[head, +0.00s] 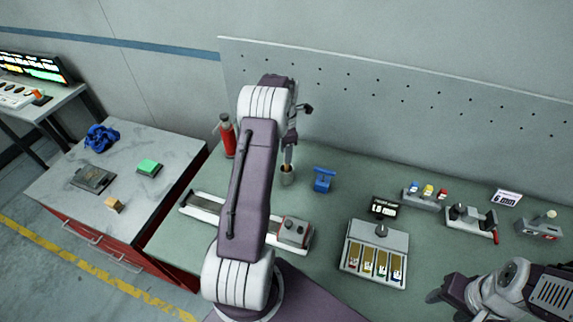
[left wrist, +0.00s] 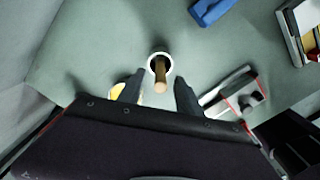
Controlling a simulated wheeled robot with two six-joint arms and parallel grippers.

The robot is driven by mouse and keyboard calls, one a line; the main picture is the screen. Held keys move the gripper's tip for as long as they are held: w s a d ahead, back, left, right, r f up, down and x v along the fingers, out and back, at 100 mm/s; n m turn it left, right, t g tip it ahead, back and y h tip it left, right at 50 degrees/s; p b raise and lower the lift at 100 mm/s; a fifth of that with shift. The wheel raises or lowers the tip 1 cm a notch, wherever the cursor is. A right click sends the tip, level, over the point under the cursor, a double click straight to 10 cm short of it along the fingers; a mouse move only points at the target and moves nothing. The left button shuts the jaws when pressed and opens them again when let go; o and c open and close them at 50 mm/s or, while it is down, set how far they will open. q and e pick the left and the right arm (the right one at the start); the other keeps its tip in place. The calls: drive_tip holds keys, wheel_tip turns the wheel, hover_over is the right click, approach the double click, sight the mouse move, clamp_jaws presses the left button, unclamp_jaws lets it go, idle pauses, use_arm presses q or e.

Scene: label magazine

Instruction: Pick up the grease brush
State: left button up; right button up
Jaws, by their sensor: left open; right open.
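The grease brush (left wrist: 160,86) stands in a small round cup (left wrist: 152,66), with its wooden handle pointing up toward the left wrist camera. In the head view the cup (head: 287,178) stands on the green bench, and a bit of the brush (head: 286,167) shows above its rim. My left gripper (head: 288,154) points down just above the cup. In the left wrist view its open fingers (left wrist: 157,90) lie on either side of the handle; I cannot tell whether they touch it. My right gripper (head: 440,297) is low at the right, open and away from the brush.
A blue stand (head: 323,180) is close right of the cup, and a red bottle (head: 228,136) stands to its left. A label magazine (head: 375,272), a rail device (head: 293,232) and several small fixtures occupy the bench. A perforated panel (head: 400,95) rises behind.

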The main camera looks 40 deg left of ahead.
use_arm(q)
wheel_tip(320, 180, down, 2)
drive_tip(key=shift+d+f, duration=0.1)
drive_tip(key=shift+f, duration=0.1)
drive_tip(key=shift+w+f, duration=0.15)
drive_tip(key=shift+f, duration=0.15)
drive_tip(key=shift+r, duration=0.1)
clamp_jaws()
use_arm(e)
drive_tip(key=shift+r, duration=0.6)
use_arm(q)
drive_tip(key=shift+r, duration=0.15)
wheel_tip(320, 180, up, 9)
drive_tip(key=shift+f+b, duration=0.1)
drive_tip(key=shift+b, duration=0.8)
drive_tip(key=shift+r, duration=0.45)
use_arm(e)
drive_tip(key=shift+w+f, duration=0.1)
drive_tip(key=shift+f, duration=1)
